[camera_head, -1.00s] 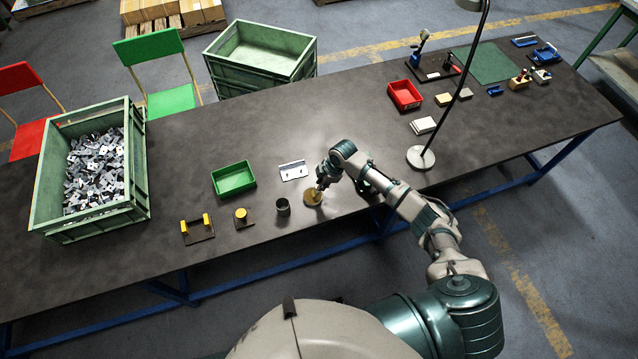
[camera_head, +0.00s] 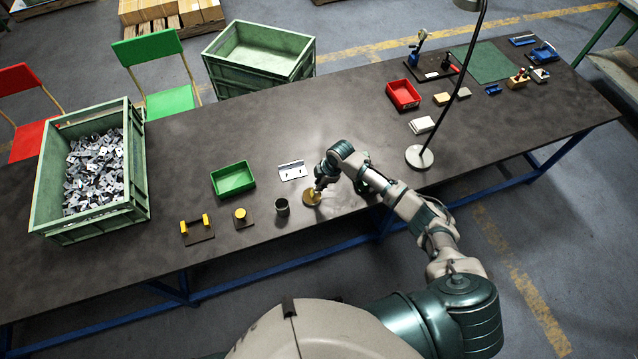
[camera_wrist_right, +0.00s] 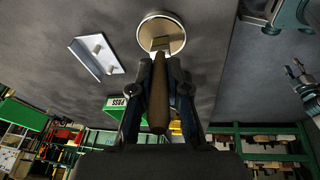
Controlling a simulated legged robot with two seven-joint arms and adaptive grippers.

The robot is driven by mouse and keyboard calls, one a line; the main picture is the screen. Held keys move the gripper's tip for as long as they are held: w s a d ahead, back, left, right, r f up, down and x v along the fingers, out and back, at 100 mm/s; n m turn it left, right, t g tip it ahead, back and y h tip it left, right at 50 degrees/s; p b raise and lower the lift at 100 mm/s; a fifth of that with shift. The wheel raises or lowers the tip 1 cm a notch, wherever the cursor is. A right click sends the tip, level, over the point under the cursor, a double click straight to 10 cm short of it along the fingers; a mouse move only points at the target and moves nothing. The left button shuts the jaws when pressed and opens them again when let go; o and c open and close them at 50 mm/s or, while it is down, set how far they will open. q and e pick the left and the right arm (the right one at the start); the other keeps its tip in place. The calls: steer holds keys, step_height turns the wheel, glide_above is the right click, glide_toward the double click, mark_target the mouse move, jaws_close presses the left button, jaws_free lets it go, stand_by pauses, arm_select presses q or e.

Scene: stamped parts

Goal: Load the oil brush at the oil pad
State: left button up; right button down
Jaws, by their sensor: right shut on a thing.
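The oil pad (camera_head: 311,198) is a round, yellowish pad near the table's front edge; in the right wrist view it shows as a pale-rimmed round dish (camera_wrist_right: 176,28). My right gripper (camera_head: 320,185) is shut on the oil brush, whose wooden handle (camera_wrist_right: 158,100) runs between the fingers in the right wrist view. The brush's head end points at the pad and overlaps it in that view. I cannot tell whether the bristles touch the pad.
A bent metal part (camera_head: 292,170) lies beside the pad. A dark cup (camera_head: 282,207), two small fixtures with yellow parts (camera_head: 241,217) and a green tray (camera_head: 233,179) stand to the left. A lamp base (camera_head: 419,157) stands to the right. The table between is clear.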

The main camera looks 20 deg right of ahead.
steer(key=shift+a+p+v, duration=0.2)
steer(key=shift+p+v, duration=0.9)
steer(key=shift+v, duration=0.05)
steer(key=r+p, duration=0.2)
steer(key=shift+w+a+r, duration=0.2)
steer(key=shift+a+r, duration=0.05)
steer(key=shift+r, duration=1.1)
arm_select(q)
step_height(320, 180, up, 5)
steer(key=shift+w+f, duration=0.1)
steer(key=shift+f, duration=0.05)
arm_select(e)
steer(key=shift+d, duration=0.1)
arm_select(q)
steer(key=shift+d, duration=0.15)
steer(key=shift+f, duration=0.15)
